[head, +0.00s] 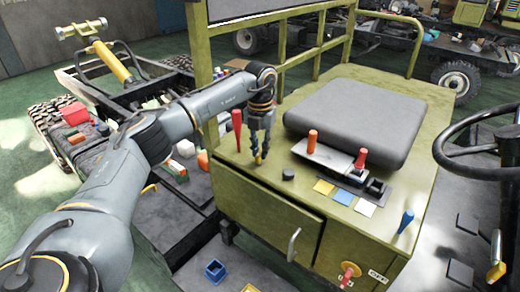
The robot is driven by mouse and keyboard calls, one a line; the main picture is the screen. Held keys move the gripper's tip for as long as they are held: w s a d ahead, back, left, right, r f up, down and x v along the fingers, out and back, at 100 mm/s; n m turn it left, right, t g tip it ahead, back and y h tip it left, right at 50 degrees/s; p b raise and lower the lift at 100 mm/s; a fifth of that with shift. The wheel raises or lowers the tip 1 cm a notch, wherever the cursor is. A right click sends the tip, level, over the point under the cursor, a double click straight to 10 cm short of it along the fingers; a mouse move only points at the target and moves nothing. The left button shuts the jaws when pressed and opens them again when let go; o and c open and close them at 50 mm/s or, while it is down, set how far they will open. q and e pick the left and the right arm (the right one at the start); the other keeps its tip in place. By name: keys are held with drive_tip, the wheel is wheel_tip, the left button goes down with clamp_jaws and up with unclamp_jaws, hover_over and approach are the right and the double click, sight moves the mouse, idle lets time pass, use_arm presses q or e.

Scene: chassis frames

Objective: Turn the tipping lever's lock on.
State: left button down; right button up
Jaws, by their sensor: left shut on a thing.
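My left gripper (259,152) points down at the left side of the olive seat box (225,172). It is shut on a small part close to the box top, mostly hidden by the fingers. A red-handled lever (236,124) stands upright just left of the gripper. An orange-handled lever (312,141) and a red-handled lever (360,158) stand by the seat. I cannot tell for sure which is the tipping lever, or how its lock stands. My right gripper is not in view.
A grey seat cushion (357,118) covers much of the box. A black knob (288,174) and a blue handle (405,221) are on its top. The steering wheel (447,147) is at right.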

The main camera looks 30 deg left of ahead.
sight(260, 152)
use_arm(q)
drive_tip(key=shift+m, duration=1.7)
drive_tip(key=c, duration=1.3)
unclamp_jaws()
drive_tip(key=shift+r, duration=0.1)
wheel_tip(260, 152, up, 12)
drive_tip(key=shift+f, duration=0.1)
